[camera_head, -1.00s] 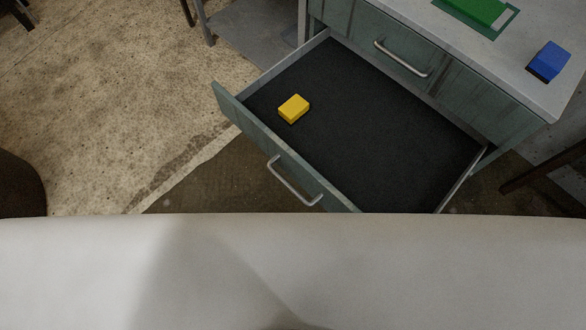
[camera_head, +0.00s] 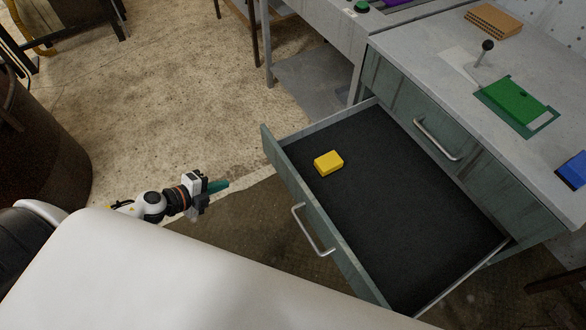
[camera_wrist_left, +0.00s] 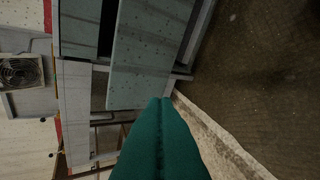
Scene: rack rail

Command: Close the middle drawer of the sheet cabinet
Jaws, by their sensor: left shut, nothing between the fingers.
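The middle drawer (camera_head: 410,215) of the sheet cabinet (camera_head: 398,95) is pulled well out, with its black-lined floor exposed. Its grey-green front panel carries a metal bar handle (camera_head: 312,230). A yellow block (camera_head: 328,163) lies inside, near the drawer's front left. My left gripper (camera_head: 222,186) is shut and empty, to the left of the drawer front and apart from it. In the left wrist view its teal fingers (camera_wrist_left: 160,145) are together, with a grey-green panel (camera_wrist_left: 145,55) beyond them. My right gripper is not in view.
The drawer above, with its handle (camera_head: 437,140), is shut. The cabinet top holds a green board (camera_head: 516,102), a blue block (camera_head: 573,170), a knobbed lever (camera_head: 486,52) and a brown stack (camera_head: 493,20). A dark barrel (camera_head: 40,140) stands at left. Concrete floor (camera_head: 190,90) between is clear.

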